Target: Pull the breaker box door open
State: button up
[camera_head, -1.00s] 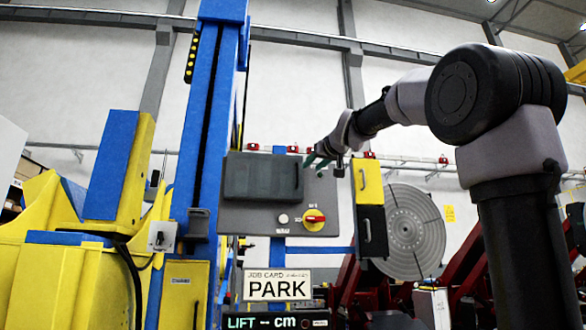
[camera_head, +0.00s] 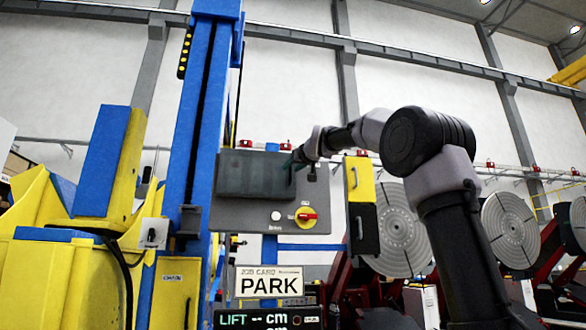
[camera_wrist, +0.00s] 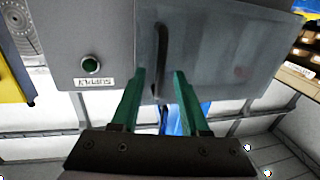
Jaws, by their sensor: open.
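The breaker box door (camera_head: 250,176) is a dark grey panel on a grey control plate at the blue column, and looks shut. It fills the upper right of the wrist view (camera_wrist: 215,55), which sees the panel upside down. Its dark bar handle (camera_wrist: 161,48) runs along the door near one edge. My gripper (camera_head: 291,163) is at the door's right side in the head view. In the wrist view its two green fingers (camera_wrist: 160,72) are open, one on each side of the handle. I cannot tell whether either finger touches it.
A green lamp or button with a SUPPLY label (camera_wrist: 91,65) sits beside the door. Below the door are a red and yellow rotary switch (camera_head: 306,216) and a white button (camera_head: 276,216). A yellow and black box (camera_head: 361,208) hangs to the right. A PARK card (camera_head: 270,283) is below.

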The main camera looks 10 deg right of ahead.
grip_shut()
dwell(1.4)
